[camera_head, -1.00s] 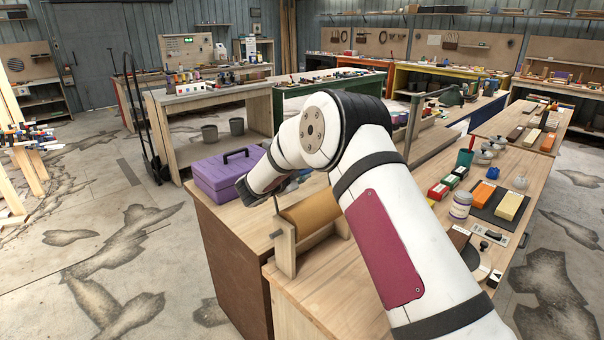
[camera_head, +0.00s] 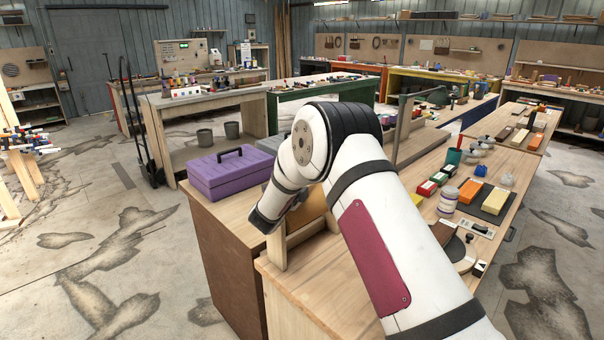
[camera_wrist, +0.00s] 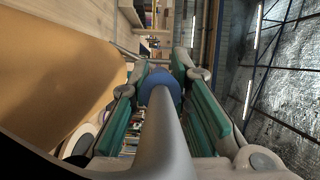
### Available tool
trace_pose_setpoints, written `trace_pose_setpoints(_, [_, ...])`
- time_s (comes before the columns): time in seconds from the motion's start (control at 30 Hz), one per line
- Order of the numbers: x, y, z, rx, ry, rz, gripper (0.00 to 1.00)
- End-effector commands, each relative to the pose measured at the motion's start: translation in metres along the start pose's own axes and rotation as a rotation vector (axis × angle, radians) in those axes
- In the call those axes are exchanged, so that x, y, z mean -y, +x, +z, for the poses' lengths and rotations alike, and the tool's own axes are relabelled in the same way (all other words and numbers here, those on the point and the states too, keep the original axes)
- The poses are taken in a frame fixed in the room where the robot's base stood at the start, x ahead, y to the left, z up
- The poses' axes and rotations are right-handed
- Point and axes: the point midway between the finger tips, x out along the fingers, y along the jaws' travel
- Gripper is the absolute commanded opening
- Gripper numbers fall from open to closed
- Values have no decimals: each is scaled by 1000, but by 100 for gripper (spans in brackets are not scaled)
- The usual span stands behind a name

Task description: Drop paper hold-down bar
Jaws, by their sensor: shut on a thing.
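A brown paper roll sits in a wooden holder (camera_head: 277,247) on the near bench. Part of the roll (camera_head: 310,211) shows behind my arm in the head view, and it fills the left of the wrist view (camera_wrist: 55,70). The hold-down bar (camera_wrist: 165,140) is a grey rod with a blue part (camera_wrist: 160,84), seen in the wrist view beside the roll. My gripper (camera_wrist: 161,74) has its green-padded fingers on both sides of the blue part and is shut on the bar. In the head view my arm hides the gripper and bar.
A purple toolbox (camera_head: 228,174) with a black handle stands just behind the holder, with a grey box (camera_head: 272,143) beside it. Bottles and coloured blocks, including an orange block (camera_head: 470,190), lie on the bench to the right. Open floor lies to the left.

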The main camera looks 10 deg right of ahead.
Motion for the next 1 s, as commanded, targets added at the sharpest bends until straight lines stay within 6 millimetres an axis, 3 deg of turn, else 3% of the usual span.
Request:
trace_pose_setpoints(0.4, [-13, -7, -14, -1, -6, 6, 0])
trace_pose_setpoints(0.97, [-16, -7, -15, 0, -8, 10, 0])
trace_pose_setpoints(1.0, [-17, -7, -15, 0, -8, 10, 24])
